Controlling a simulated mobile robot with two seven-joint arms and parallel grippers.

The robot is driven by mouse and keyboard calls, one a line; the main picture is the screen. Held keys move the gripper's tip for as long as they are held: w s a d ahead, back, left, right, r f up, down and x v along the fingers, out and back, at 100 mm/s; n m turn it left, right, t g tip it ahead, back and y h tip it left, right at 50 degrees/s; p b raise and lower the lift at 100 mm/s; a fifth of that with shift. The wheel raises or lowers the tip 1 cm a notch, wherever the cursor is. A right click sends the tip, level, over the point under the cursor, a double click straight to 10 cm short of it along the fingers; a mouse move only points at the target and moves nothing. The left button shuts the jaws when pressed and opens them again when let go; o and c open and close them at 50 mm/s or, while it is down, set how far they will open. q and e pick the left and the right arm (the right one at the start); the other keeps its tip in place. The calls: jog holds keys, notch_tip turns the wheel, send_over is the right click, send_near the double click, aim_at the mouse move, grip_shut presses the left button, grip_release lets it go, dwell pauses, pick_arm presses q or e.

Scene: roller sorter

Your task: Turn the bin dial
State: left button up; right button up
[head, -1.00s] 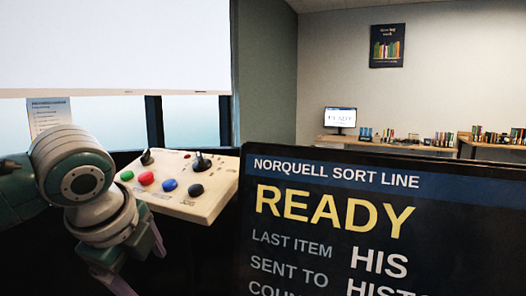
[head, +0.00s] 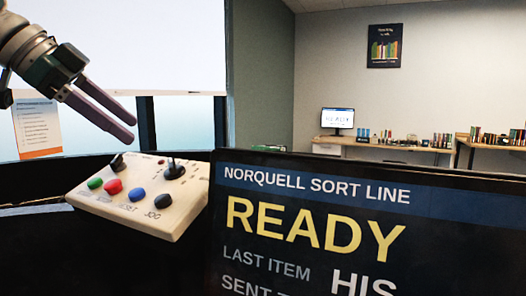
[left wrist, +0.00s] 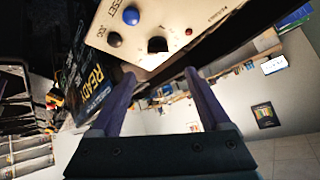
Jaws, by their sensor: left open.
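A beige control panel (head: 140,222) stands at lower left in the head view. A black dial (head: 174,171) with an upright handle sits at its back right; a black knob, apparently the same dial, shows in the left wrist view (left wrist: 158,45). Another black control (head: 118,163) sits at the back left. I cannot read which is the bin dial. My left gripper (head: 132,129) is open and empty, above and behind the panel, fingers slanting down to the right. In the left wrist view its fingertips (left wrist: 165,76) are apart from the knob. My right gripper is not in view.
Green (head: 95,183), red (head: 113,187), blue (head: 136,194) and black (head: 153,201) buttons line the panel's front. A large screen (head: 360,215) reading READY stands close at its right. A paper notice (head: 38,125) hangs on the left.

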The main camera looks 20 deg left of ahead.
aim_at(171, 162)
pick_arm(q)
jog(key=p+x, duration=0.2)
jog(key=x, duration=0.6)
jog(key=shift+s+d+f+p, duration=0.1)
jog(key=shift+d+f+p, duration=0.05)
jog(key=shift+p, duration=0.25)
jog(key=shift+w+d+f, duration=0.2)
jog(key=shift+w+f, duration=0.1)
jog(key=shift+f, duration=0.15)
grip_shut()
